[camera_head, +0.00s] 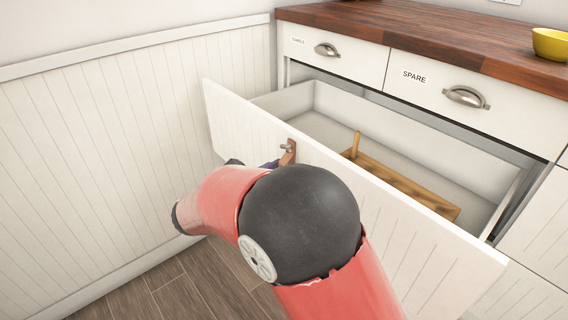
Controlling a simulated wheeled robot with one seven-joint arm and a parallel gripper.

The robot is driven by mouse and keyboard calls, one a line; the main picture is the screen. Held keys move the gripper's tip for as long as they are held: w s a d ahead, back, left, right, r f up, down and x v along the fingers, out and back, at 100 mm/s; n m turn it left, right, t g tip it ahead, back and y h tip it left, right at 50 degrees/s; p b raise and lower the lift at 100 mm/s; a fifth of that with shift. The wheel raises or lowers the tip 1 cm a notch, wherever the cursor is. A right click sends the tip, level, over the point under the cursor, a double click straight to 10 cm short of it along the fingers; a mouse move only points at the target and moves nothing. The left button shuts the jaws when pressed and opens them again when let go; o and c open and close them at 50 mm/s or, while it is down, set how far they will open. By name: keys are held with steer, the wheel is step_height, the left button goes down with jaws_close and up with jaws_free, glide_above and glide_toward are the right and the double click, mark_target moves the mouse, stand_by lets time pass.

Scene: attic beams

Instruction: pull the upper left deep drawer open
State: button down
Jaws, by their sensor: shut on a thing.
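The deep drawer (405,230) has a white grooved front and stands pulled well out from the cabinet, below the two shallow top drawers. Its inside shows from above. A brown pull tab with a metal fitting (289,149) sits near the top edge of its front, left of the middle. My gripper (276,163) is at this pull, shut on it, and mostly hidden behind my red and black arm. The fingertips show only as a small dark purple patch.
A wooden piece with an upright peg (400,184) lies inside the drawer. Above are two closed shallow drawers, one labelled SPARE (450,88). A yellow bowl (551,43) stands on the wooden worktop (420,28). A panelled white wall (110,150) is close on the left.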

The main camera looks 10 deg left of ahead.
steer(key=shift+s+a, duration=0.1)
steer(key=shift+s, duration=0.05)
steer(key=c, duration=1.3)
jaws_free()
steer(key=v, duration=0.7)
steer(key=shift+s+a, duration=0.3)
